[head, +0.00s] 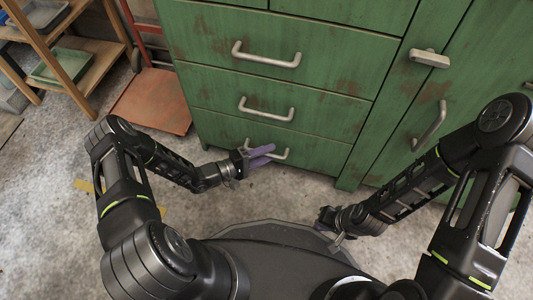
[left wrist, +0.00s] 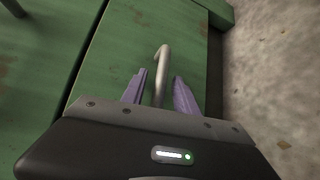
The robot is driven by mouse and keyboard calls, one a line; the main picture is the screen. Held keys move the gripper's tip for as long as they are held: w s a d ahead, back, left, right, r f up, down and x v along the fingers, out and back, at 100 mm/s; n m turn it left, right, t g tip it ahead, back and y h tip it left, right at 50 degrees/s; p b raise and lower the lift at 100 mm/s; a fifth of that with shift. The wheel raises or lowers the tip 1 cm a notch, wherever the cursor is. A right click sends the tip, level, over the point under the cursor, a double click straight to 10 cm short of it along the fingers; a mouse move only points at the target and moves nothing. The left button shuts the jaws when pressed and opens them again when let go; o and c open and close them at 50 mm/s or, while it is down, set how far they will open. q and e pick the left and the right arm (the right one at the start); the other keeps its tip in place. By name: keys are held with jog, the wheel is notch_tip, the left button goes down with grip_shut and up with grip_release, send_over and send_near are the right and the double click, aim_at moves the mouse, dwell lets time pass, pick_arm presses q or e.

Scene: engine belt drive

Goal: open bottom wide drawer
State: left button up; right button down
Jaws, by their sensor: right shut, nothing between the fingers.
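The bottom wide drawer (head: 318,158) is the lowest of the stacked green drawers in the head view and looks shut. Its pale metal bar handle (head: 286,154) is partly covered by my left gripper (head: 268,156). In the left wrist view the handle (left wrist: 162,70) stands between the two purple fingers of my left gripper (left wrist: 160,92), with visible gaps on both sides. My left gripper is open around the handle, not closed on it. My right gripper (head: 322,217) is shut and empty, low over the floor in front of the cabinet, apart from it.
A cabinet door with a handle (head: 430,126) and a latch (head: 429,58) is to the right. Bare concrete floor lies before the drawers.

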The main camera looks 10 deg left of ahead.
pick_arm(q)
grip_shut()
dwell(1.3)
